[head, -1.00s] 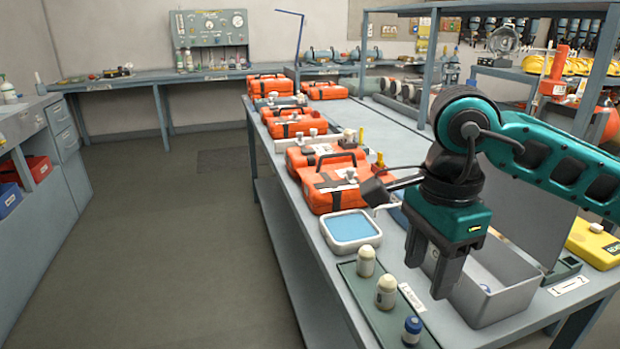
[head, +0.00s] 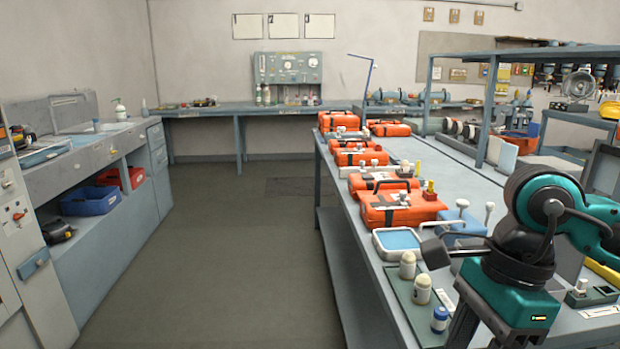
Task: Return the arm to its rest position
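My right arm shows in the head view, with its teal wrist housing (head: 515,290) and dark joint at the lower right, above the near end of the long bench (head: 345,245). Its fingers run down past the bottom edge of the picture, so the fingertips and any gap between them are hidden. Part of the arm covers the near right of the bench top. My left arm and gripper are not in the picture.
Orange cases (head: 400,208) line the bench. A blue-lined tray (head: 398,242) and small bottles (head: 422,290) stand close left of my wrist. A sink counter (head: 80,155) is at left. The floor (head: 235,255) between is clear.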

